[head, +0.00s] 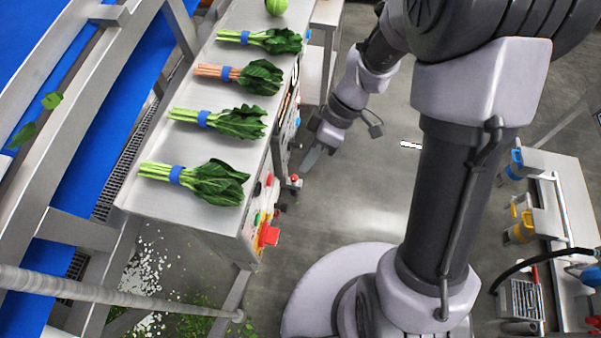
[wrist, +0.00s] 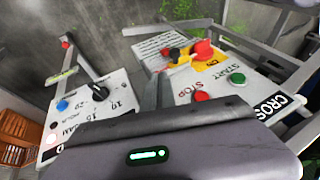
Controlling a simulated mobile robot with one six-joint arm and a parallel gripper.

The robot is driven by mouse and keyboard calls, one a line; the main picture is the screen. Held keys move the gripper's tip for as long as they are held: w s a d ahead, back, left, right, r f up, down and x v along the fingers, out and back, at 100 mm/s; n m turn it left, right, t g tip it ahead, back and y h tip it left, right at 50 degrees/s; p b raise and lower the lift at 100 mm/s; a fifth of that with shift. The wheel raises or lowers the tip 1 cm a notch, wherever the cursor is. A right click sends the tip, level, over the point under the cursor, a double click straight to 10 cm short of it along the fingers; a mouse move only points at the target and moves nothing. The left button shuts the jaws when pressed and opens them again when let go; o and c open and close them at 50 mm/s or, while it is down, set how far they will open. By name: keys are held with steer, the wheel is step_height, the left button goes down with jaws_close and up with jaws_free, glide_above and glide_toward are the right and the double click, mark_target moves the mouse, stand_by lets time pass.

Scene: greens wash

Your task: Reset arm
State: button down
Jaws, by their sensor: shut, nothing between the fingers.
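My arm folds down in the head view, and my gripper (head: 308,166) hangs beside the right side of the steel table, over the floor. It is shut and empty, close to the control panel but apart from the greens. In the wrist view the gripper's grey housing fills the bottom, with a narrow dark finger (wrist: 157,90) pointing up between two panels. Whether it touches either panel cannot be told.
Several leafy bunches with blue bands lie on the steel table (head: 135,198), the nearest bunch (head: 207,181) at its front. The wrist view shows a red stop button (wrist: 202,96), a green start button (wrist: 237,79) and a black knob (wrist: 100,92). Open floor (head: 365,195) lies right of the table.

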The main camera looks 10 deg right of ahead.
steer(key=p+v, duration=0.1)
steer(key=v, duration=0.2)
steer(key=shift+r, duration=0.45)
steer(key=s+r+m+t+h, duration=0.1)
steer(key=s+r+m+t, duration=0.3)
steer(key=r+m, duration=0.5)
steer(key=s+d+r+m+t+h, duration=0.1)
steer(key=s+r+m+t+h, duration=0.1)
steer(key=s+r+m+t, duration=0.2)
steer(key=s+r+m, duration=0.3)
steer(key=r+m, duration=0.1)
steer(key=m, duration=0.1)
steer(key=shift+s+d+r, duration=0.2)
steer(key=shift+s+r, duration=0.2)
stand_by(0.7)
